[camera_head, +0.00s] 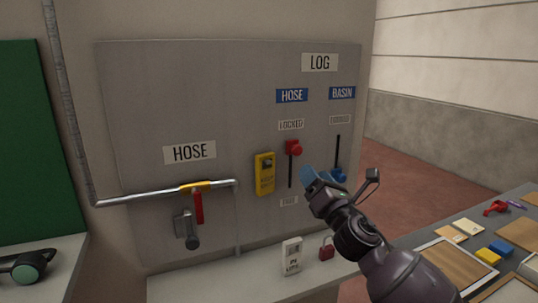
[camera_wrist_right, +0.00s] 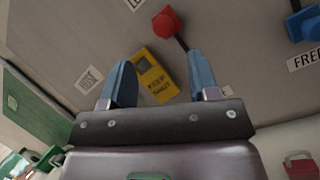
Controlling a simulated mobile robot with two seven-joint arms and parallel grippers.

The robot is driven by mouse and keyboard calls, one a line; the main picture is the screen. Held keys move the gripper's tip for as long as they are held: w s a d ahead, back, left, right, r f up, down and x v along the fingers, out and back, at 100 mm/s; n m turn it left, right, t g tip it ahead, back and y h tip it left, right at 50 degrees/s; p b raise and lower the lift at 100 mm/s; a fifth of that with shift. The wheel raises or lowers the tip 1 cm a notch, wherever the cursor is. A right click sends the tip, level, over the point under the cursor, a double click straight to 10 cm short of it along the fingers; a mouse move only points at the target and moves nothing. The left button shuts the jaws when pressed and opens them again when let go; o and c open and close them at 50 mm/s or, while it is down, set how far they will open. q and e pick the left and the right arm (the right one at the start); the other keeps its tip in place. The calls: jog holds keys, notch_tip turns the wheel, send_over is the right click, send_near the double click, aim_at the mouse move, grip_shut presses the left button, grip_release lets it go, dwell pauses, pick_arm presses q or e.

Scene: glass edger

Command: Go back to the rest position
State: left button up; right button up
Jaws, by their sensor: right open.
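My right gripper (camera_head: 308,174) is in front of the grey wall panel (camera_head: 140,110), below the red hose slider knob (camera_head: 293,147). In the right wrist view its two blue fingers (camera_wrist_right: 161,85) are spread apart with nothing between them. Beyond them, a yellow tag (camera_wrist_right: 155,76) hangs on the panel; it also shows in the head view (camera_head: 265,174). The red knob is at the top of its slot by the LOCKED label. The blue basin knob (camera_head: 338,175) is at the bottom of its slot, partly behind my right gripper. My left gripper is not in view.
A ledge (camera_head: 200,286) under the panel holds a white tag (camera_head: 291,256) and a red padlock (camera_head: 326,248). A pipe with a red-handled valve (camera_head: 198,207) runs along the panel. At right, a table (camera_head: 408,241) carries trays, blocks and cards. Open floor (camera_head: 415,150) lies behind.

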jog(key=s+d+f+m+g+h, duration=0.1)
jog(key=s+d+f+m, duration=0.25)
jog(key=f+m, duration=0.45)
jog(key=s+d+f+m+g+h, duration=0.1)
jog(key=s+d+f+m+h, duration=0.1)
jog(key=s+f+m, duration=0.5)
jog(key=d+f+m+g+h, duration=0.1)
jog(key=d+f+m+g, duration=0.15)
jog(key=f+m, duration=0.6)
jog(key=s+d+f+m+g+h, duration=0.1)
jog(key=s+d+f+m, duration=0.1)
jog(key=s+f, duration=0.3)
jog(key=s+d+f+m+g+h, duration=0.1)
jog(key=s+d+f+m+g, duration=0.1)
jog(key=s+f, duration=0.4)
jog(key=s+d+f+m+g+h, duration=0.1)
jog(key=s+f+m, duration=0.4)
jog(key=s, duration=0.8)
jog(key=d+f+h, duration=0.1)
jog(key=d, duration=0.1)
jog(key=shift+d+f, duration=0.25)
jog(key=shift+d, duration=0.15)
jog(key=shift+m+g, duration=0.25)
